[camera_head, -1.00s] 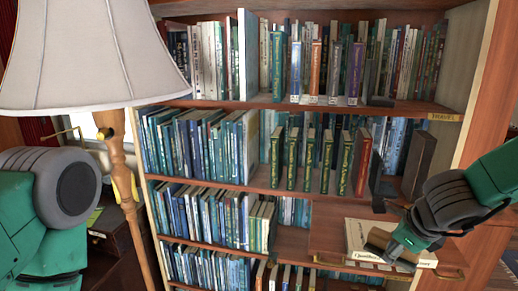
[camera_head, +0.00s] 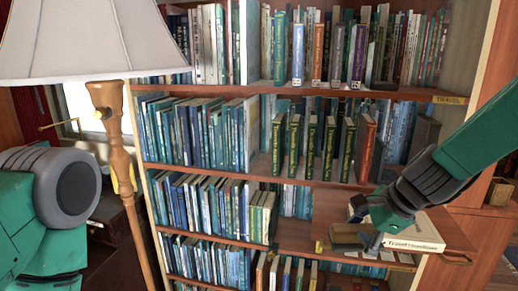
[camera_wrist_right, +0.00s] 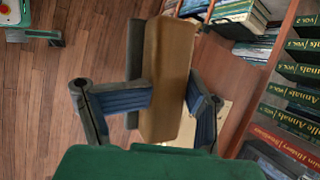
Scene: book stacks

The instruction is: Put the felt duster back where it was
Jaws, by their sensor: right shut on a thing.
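The felt duster, a tan wooden block with a dark grey felt side, is held in my right gripper. In the wrist view the duster (camera_wrist_right: 168,80) stands between the two fingers of the right gripper (camera_wrist_right: 168,100), which press on its sides. In the head view the duster (camera_head: 348,229) is at the left of the right gripper (camera_head: 372,240), over the pull-out board (camera_head: 325,212) and left of a pale book (camera_head: 415,236). I cannot tell whether it touches the board. My left arm shows at the left, but its gripper is out of view.
The bookcase has a row of green volumes (camera_head: 312,145) ending in a red book (camera_head: 366,147) just above the board. A small brass piece (camera_head: 319,246) sits at the board's left edge. A floor lamp (camera_head: 85,40) stands at the left.

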